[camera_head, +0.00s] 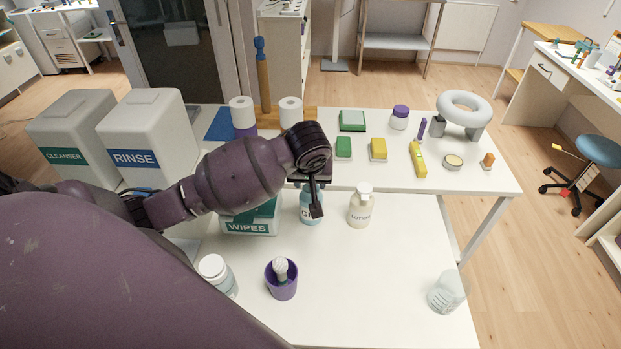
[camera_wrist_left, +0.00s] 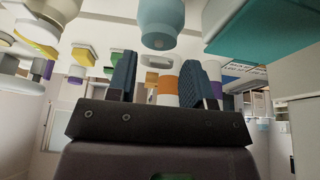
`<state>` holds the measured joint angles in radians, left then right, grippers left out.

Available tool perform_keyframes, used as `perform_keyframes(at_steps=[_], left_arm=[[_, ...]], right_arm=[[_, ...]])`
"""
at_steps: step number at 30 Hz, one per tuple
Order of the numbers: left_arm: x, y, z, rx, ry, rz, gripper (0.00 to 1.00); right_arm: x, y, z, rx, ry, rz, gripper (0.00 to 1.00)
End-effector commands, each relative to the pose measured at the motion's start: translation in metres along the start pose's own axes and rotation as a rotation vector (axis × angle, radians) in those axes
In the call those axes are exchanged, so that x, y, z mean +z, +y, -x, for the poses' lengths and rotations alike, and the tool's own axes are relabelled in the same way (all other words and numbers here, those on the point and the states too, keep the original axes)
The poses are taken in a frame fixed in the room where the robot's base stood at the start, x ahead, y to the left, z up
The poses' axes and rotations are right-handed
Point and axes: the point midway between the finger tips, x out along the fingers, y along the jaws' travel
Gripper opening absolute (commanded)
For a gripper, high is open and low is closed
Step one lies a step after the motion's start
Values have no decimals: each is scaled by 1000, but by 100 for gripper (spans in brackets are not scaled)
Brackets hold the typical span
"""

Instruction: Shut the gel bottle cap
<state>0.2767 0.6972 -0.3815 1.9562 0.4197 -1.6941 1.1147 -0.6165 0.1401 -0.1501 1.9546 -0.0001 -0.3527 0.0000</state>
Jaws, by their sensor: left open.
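The gel bottle (camera_head: 305,208), pale blue with a white label, stands on the white table in the head view, between the wipes box and the lotion bottle. My left gripper (camera_head: 316,203) is over and in front of it and hides its top and cap. In the left wrist view, which looks upside down, the gel bottle (camera_wrist_left: 160,17) hangs in from the top with its rounded pale end. The two dark blue fingers of my left gripper (camera_wrist_left: 158,75) are apart, with nothing between them and no contact with the bottle. I cannot tell how the cap stands.
The wipes box (camera_head: 250,222) stands close left of the gel bottle, the lotion bottle (camera_head: 361,206) close right. A white jar (camera_head: 217,274) and a purple cup with a brush (camera_head: 282,286) stand nearer. The table's front middle is clear.

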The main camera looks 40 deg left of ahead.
Motion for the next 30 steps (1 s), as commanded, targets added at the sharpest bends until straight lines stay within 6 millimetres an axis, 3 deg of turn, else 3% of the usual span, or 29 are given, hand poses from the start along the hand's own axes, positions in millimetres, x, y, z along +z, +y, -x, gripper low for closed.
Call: perform_keyframes(at_steps=[9, 19, 30], left_arm=[[0, 0, -2, 1, 0, -1, 47], [0, 0, -2, 1, 0, -1, 0], [5, 1, -4, 2, 61, -2, 0]], right_arm=[[0, 0, 0, 0, 0, 0, 57], [0, 0, 0, 0, 0, 0, 57], [1, 0, 0, 0, -1, 0, 57]])
